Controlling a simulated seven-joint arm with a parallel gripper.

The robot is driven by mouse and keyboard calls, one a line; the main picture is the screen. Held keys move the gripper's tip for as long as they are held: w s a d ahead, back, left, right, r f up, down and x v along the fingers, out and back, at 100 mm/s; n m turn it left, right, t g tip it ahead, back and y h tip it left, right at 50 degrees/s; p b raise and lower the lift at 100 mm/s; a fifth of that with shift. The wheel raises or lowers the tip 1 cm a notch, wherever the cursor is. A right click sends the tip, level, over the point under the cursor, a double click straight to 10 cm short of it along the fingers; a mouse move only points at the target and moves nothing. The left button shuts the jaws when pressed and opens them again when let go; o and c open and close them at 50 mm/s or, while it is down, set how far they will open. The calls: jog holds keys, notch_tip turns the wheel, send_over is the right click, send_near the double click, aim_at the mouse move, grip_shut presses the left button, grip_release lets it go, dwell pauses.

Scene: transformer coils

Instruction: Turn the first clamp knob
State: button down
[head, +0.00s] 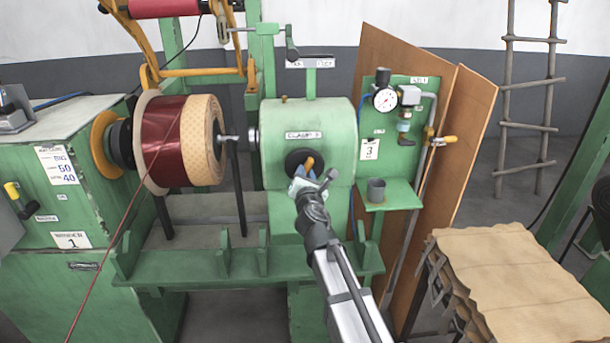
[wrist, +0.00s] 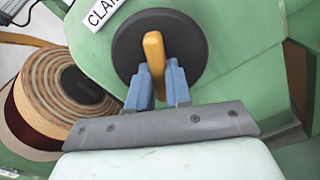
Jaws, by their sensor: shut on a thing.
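The clamp knob is a black round disc (wrist: 192,38) with an orange bar handle (wrist: 154,55) across it, on the front of the green clamp housing (head: 338,130). A label above it reads "CLAMP", with a further character too small to read surely. My gripper (wrist: 160,85) has its blue fingers on both sides of the orange handle and is shut on it. In the wrist view the handle stands near upright, tilted slightly. In the head view my gripper (head: 304,183) covers the lower part of the knob, and the orange handle tip shows above the fingers.
A coil of dark red wire (head: 163,140) with a tan band sits on the winding spindle to the left. A green panel with a gauge (head: 385,99) and a shelf holding a grey cup (head: 376,190) stands close on the right. Brown sheets (head: 515,285) lie stacked at lower right.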

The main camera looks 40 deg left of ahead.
jog(key=n, duration=0.5)
jog(key=shift+w+n, duration=0.1)
jog(key=shift+n, duration=0.3)
dwell(0.4)
jog(key=c, duration=1)
grip_release()
jog(key=shift+c, duration=0.2)
jog(key=shift+d, duration=0.1)
jog(key=v, duration=1.3)
jog(key=shift+s+d, duration=0.2)
jog(key=shift+s, duration=0.15)
